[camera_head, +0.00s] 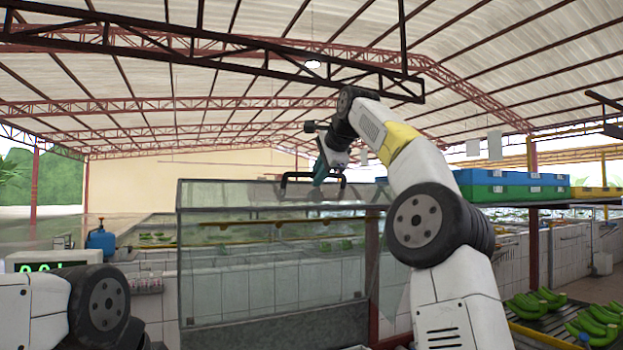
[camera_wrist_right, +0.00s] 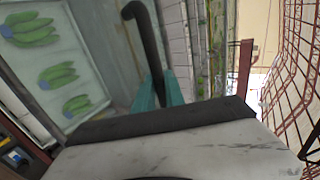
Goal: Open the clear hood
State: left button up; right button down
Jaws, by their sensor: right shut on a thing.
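The clear hood (camera_head: 240,265) stands in the middle of the head view, with see-through panels and a thin frame. A black bar handle (camera_head: 297,174) is at its top edge. My right gripper (camera_head: 321,174) reaches down to the handle, and its teal fingers are closed around the bar. In the right wrist view, the dark handle (camera_wrist_right: 146,35) runs between the teal fingertips of the gripper (camera_wrist_right: 160,88). The head view does not clearly show whether the hood is raised at all. My left gripper is outside both views; only part of my left arm shows.
Green bananas (camera_wrist_right: 60,75) lie in a pale tray beside the handle in the wrist view. More bananas (camera_head: 595,322) lie on a rack at lower right. Green and blue crates (camera_head: 510,185) stand behind my right arm. A blue jug (camera_head: 101,238) is at left, near tiled basins.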

jog(key=shift+w+f, duration=0.1)
jog(key=shift+f, duration=0.1)
jog(key=c, duration=1.7)
grip_release()
jog(key=v, duration=0.8)
jog(key=shift+r, duration=0.15)
